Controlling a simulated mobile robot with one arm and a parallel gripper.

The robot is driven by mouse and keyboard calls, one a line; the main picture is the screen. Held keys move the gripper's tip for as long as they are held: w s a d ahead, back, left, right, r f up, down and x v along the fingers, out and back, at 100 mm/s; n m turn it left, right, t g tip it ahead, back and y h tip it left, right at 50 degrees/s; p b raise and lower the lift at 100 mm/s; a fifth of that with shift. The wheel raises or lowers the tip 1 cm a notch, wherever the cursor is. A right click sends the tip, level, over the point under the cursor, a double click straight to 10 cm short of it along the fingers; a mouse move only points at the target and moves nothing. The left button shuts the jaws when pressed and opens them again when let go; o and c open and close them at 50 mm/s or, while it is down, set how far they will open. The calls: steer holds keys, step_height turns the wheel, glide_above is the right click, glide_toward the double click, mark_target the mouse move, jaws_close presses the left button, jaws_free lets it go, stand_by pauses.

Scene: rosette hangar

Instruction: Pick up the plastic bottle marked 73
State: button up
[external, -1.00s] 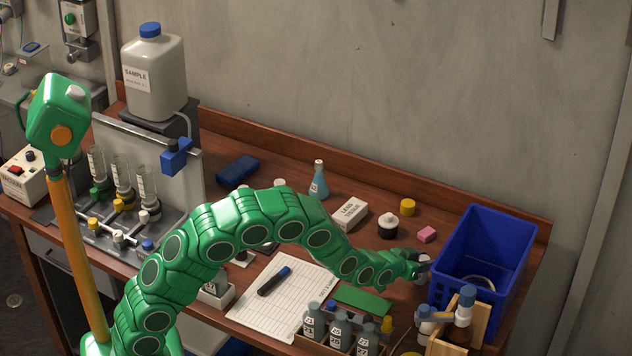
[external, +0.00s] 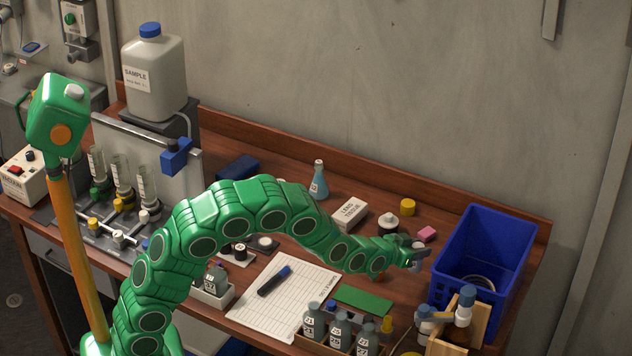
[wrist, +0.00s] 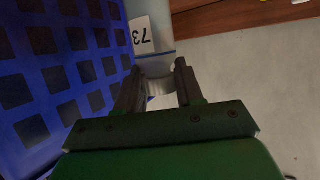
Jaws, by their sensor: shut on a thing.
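The plastic bottle marked 73 (wrist: 160,52) is pale grey-blue with a white label, and the number shows upside down in the wrist view. My gripper (wrist: 160,82) is shut on it, one dark finger on each side. In the external view my gripper (external: 415,258) is just left of the blue crate, and only a small pale part of the bottle (external: 419,264) shows there. The rest of the bottle is hidden or too small to make out. I cannot tell how high it is above the bench.
The blue crate (external: 470,291) stands close on the right, with its wall near my gripper in the wrist view (wrist: 60,85).

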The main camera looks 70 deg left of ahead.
steer(key=a+r+v, duration=0.2)
steer(key=v, duration=1.1)
